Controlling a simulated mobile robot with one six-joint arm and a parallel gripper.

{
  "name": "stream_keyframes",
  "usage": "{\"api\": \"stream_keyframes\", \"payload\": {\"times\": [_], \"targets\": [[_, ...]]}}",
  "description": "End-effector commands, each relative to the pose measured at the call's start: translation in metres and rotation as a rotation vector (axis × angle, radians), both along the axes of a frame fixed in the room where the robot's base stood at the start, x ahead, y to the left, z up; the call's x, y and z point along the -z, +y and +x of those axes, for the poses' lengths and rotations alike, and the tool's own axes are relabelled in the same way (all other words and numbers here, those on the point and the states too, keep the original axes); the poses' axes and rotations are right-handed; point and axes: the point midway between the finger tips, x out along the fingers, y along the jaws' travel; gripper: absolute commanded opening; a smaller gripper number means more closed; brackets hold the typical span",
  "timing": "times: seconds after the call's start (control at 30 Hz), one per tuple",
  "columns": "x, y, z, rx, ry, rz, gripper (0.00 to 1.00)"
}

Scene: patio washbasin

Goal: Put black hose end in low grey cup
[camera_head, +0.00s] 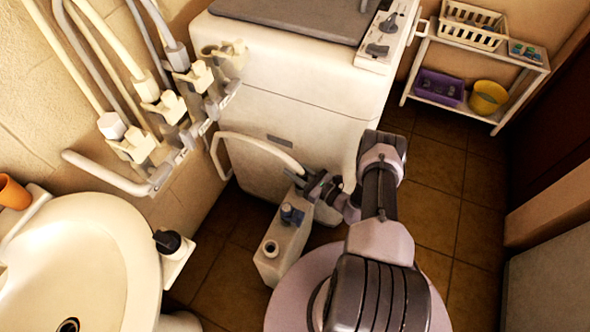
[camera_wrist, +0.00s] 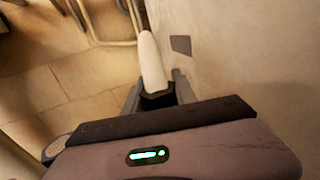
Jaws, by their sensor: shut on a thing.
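My gripper (camera_head: 312,187) is shut on the black hose end (camera_wrist: 157,101). In the wrist view, this dark end sits between the two fingers, with the pale hose (camera_wrist: 151,62) running away from it. In the head view, the pale hose (camera_head: 262,143) arches from beside the washing machine's left side to my gripper. A pale box-like stand (camera_head: 276,262) is on the floor just below and left of my gripper. It bears a low, round, greyish cup (camera_head: 270,248) in front and a blue-grey fitting (camera_head: 291,214) behind. My gripper is above and right of both.
The washing machine (camera_head: 290,95) stands close behind my gripper. Wall pipes with taps (camera_head: 165,105) are at the left. A washbasin (camera_head: 90,260) fills the lower left. A shelf (camera_head: 475,60) with baskets and a yellow bucket (camera_head: 488,97) is at the upper right. Floor at the right is clear.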

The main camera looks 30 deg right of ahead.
Motion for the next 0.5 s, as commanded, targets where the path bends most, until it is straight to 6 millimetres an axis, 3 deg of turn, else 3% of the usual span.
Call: {"api": "stream_keyframes", "payload": {"times": [0.5], "targets": [[0.0106, -0.0001, 0.0002, 0.000, 0.000, 0.000, 0.00]]}}
